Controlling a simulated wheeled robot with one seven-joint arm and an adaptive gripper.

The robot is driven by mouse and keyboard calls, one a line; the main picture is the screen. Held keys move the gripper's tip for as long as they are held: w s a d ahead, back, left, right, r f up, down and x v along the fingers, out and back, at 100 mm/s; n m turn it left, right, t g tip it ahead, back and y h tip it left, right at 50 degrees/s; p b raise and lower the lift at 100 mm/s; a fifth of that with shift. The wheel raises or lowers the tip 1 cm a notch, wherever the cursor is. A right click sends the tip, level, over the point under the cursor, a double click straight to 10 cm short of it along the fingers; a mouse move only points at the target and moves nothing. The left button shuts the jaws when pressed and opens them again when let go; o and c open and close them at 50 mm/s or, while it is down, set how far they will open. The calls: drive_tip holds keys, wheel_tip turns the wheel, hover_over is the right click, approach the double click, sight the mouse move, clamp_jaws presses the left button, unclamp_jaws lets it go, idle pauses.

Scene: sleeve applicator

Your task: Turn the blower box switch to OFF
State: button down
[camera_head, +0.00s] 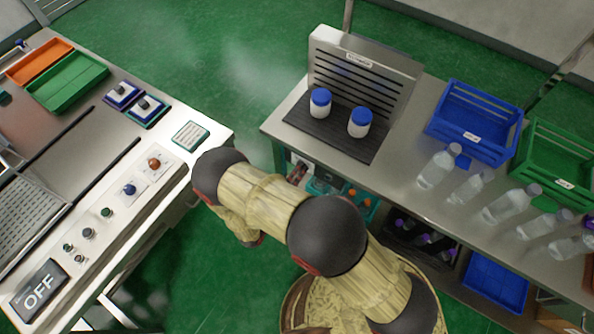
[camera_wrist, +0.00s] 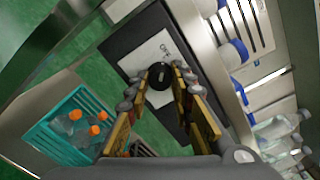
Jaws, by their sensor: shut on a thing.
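The blower box switch is a round black knob (camera_wrist: 160,75) on a white label plate (camera_wrist: 150,52) in the wrist view. The plate sits on a dark panel (camera_wrist: 119,51), and its lettering is too small to read surely. My gripper (camera_wrist: 159,80) is shut on the knob, with one finger on each side. In the head view my gripper (camera_head: 297,173) is at the bench's front side, under its top edge, partly hidden by my arm. The knob is hidden there, and its setting cannot be told.
A louvred metal unit (camera_head: 368,68) with two blue-capped white jars stands on the right bench (camera_head: 288,104). A teal crate (camera_wrist: 53,132) with orange-capped bottles is close to my gripper. The left console (camera_head: 190,110) is across a green floor gap.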

drive_tip(key=c, duration=1.5)
unclamp_jaws()
drive_tip(key=shift+c, duration=0.2)
drive_tip(key=v, duration=1.2)
drive_tip(key=shift+a, duration=0.1)
